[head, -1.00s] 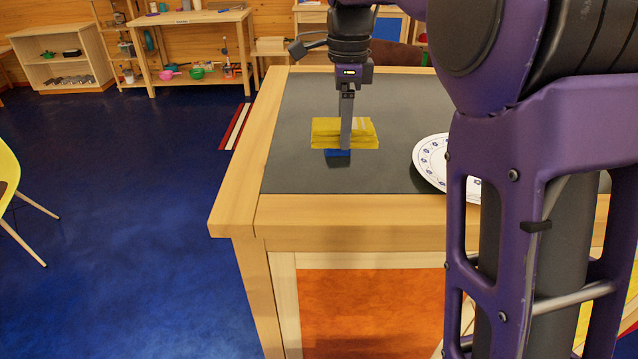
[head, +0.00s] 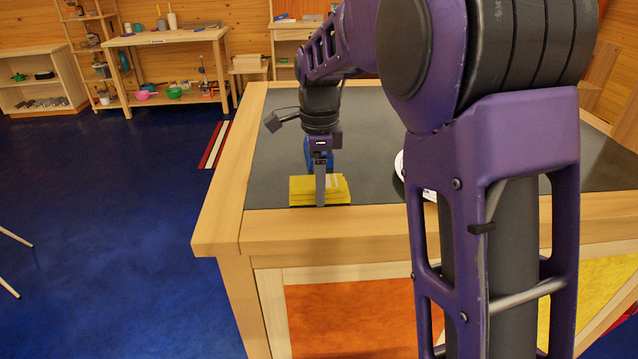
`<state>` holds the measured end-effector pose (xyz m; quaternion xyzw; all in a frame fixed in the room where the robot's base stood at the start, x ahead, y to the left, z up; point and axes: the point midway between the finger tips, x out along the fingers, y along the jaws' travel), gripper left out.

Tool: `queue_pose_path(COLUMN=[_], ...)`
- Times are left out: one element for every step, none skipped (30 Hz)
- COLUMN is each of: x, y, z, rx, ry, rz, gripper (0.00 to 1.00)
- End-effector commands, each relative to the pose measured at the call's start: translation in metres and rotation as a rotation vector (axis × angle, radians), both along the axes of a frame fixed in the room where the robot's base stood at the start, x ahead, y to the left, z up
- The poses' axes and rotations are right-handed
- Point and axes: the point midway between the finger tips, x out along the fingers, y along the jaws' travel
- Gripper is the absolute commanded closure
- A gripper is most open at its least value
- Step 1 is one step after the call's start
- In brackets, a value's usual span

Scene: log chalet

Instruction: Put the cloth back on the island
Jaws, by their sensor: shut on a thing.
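My gripper (head: 320,198) is shut on the folded yellow cloth (head: 338,192), with a finger standing down across the front of it. The cloth is over the front left part of the island's dark top (head: 370,135), close to the wooden front border. I cannot tell whether the cloth touches the top or is held just above it. The far finger is hidden.
A white plate (head: 400,172) on the island is mostly hidden by my arm. A blue patch (head: 308,153) shows behind my gripper; what it is is unclear. Blue floor lies open to the left. A wooden bench (head: 175,36) and shelves stand behind.

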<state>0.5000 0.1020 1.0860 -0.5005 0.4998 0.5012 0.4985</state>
Motion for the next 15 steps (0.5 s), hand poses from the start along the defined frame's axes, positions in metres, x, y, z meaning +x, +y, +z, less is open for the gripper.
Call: queue_pose_path(x=[0.0003,0.0005,0.0005,0.0005,0.0005,0.0005,0.0004,0.0004,0.0004,0.0003,0.0003,0.0004,0.0004,0.0003,0.0003], y=[0.0000,0.0001,0.0001,0.0001,0.0001,0.0001,0.0001,0.0000,0.0000,0.0000,0.0000,0.0000,0.0000,0.0000,0.0000], z=[-0.0019,-0.0017,-0.0012,-0.0011,-0.0011,-0.0011,-0.0013,-0.0020,-0.0034,-0.0045,-0.0055,-0.0042,-0.0042,-0.0042,-0.0043], rx=[0.001,0.001,0.001,0.001,0.001,0.001,0.001,0.001,0.000,0.000,0.000,0.001,0.001,0.000,0.000], ry=[-0.002,-0.002,-0.003,-0.003,-0.003,-0.003,-0.002,-0.002,-0.002,-0.002,-0.002,-0.002,-0.002,-0.002,-0.002], rz=[0.000,0.000,0.000,0.000,0.000,0.000,0.000,0.000,0.000,0.000,0.000,0.000,0.000,0.000,0.000], gripper=[0.79,0.79,0.79,0.79,0.79,0.79,0.79,0.79,0.79,0.79,0.79,0.19,0.14,0.09,0.02])
